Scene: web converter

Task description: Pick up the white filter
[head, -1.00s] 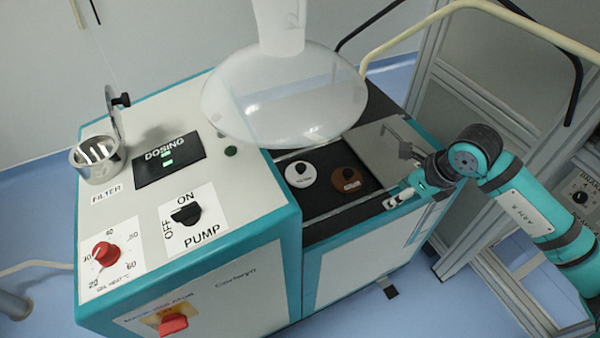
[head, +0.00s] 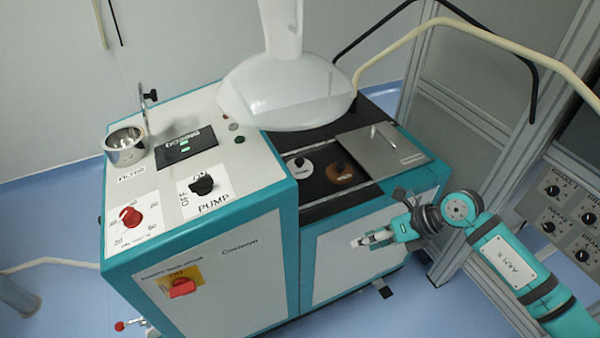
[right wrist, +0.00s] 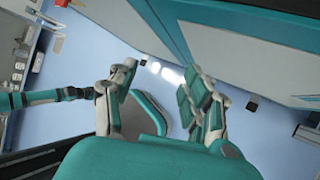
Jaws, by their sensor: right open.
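The white filter (head: 299,168) is a round white disc with a black knob. It lies in the dark recessed strip on top of the machine, left of a similar brown disc (head: 341,174). My right gripper (head: 367,238) is in front of the machine's front panel, below and to the right of the white filter and apart from it. In the right wrist view my right gripper (right wrist: 162,72) is open, with nothing between its fingers. The white filter does not show in that view. My left gripper does not show clearly in either view.
A metal lid (head: 382,149) covers the strip's right part. A whitish translucent hood (head: 285,95) hangs above the strip. A metal filter cup (head: 126,146) and control knobs sit on the raised left top. A cream rail (head: 470,28) and frame stand at the right.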

